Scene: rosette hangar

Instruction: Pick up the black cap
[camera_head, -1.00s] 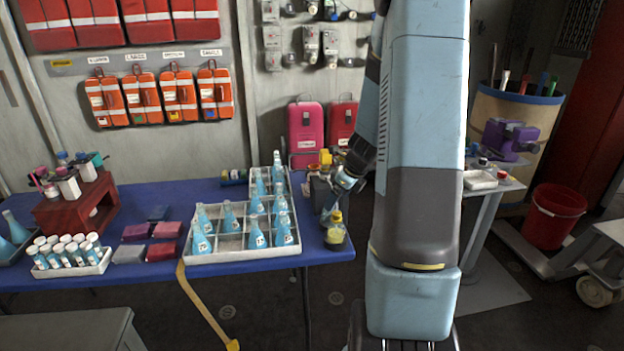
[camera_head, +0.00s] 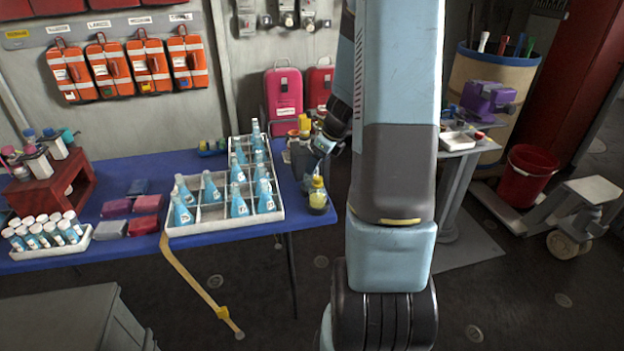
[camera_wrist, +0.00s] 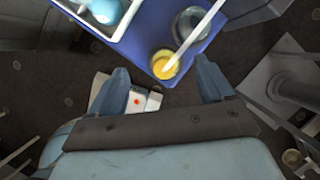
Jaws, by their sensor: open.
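I cannot make out a black cap in either view. My gripper (camera_head: 322,145) is partly hidden by my arm in the head view, above the right end of the blue table (camera_head: 110,178). In the wrist view my gripper (camera_wrist: 160,66) has its two fingers wide apart with nothing held between them. A yellow-topped jar (camera_wrist: 165,65) shows between and beyond the fingertips, near the table edge. The same jar (camera_head: 317,195) stands at the table's front right corner in the head view. A thin pale rod crosses the wrist view in front of it.
A white divided tray (camera_head: 205,228) with several blue flasks stands left of the jar. A white rack (camera_head: 75,243) of vials and a red stand (camera_head: 50,185) are further left. A small side table (camera_head: 460,143) and a red bucket (camera_head: 528,172) are at right.

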